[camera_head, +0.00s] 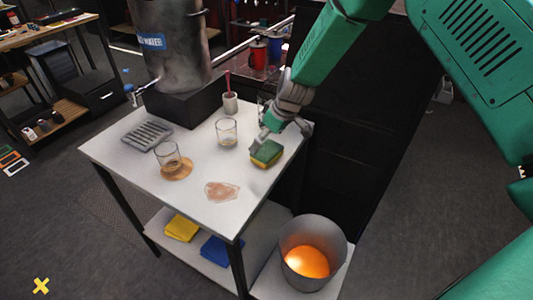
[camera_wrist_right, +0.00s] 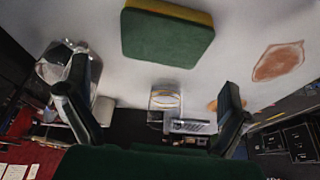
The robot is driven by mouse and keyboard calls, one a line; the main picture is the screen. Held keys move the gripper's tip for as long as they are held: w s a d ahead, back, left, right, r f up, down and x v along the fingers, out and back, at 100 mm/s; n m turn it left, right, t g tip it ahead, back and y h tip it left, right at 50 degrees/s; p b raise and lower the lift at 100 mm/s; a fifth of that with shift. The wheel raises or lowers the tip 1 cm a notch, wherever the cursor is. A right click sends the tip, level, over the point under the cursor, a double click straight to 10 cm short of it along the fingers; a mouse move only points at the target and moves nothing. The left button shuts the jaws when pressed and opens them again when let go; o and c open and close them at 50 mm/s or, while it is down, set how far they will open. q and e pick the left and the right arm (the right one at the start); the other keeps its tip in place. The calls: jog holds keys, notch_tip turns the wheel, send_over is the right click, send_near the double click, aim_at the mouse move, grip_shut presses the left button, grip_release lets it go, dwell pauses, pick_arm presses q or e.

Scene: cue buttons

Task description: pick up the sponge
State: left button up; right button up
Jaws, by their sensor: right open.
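The sponge (camera_head: 267,153) is a yellow and green block lying on the white table (camera_head: 215,165) near its right edge. My right gripper (camera_head: 262,138) is close to the sponge, at its upper left side in the head view. In the right wrist view the sponge (camera_wrist_right: 167,33) shows its green face beyond the fingertips, and the right gripper (camera_wrist_right: 150,95) has its two fingers wide apart with nothing between them. Whether a finger touches the sponge I cannot tell. My left gripper is in neither view.
A glass (camera_head: 226,131) stands left of the sponge, and another glass (camera_head: 168,155) stands on a round coaster. A brown stain (camera_head: 222,191) marks the tabletop. A grey rack (camera_head: 147,134) and a large metal urn (camera_head: 172,60) are behind. A bin (camera_head: 313,252) stands below.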

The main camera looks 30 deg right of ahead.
aim_at(264, 148)
jog(key=shift+p+x, duration=0.35)
jog(key=shift+x, duration=2.8)
jog(key=shift+s+d+f, duration=0.1)
jog(key=shift+s, duration=0.05)
jog(key=shift+c, duration=0.5)
jog(key=c, duration=0.5)
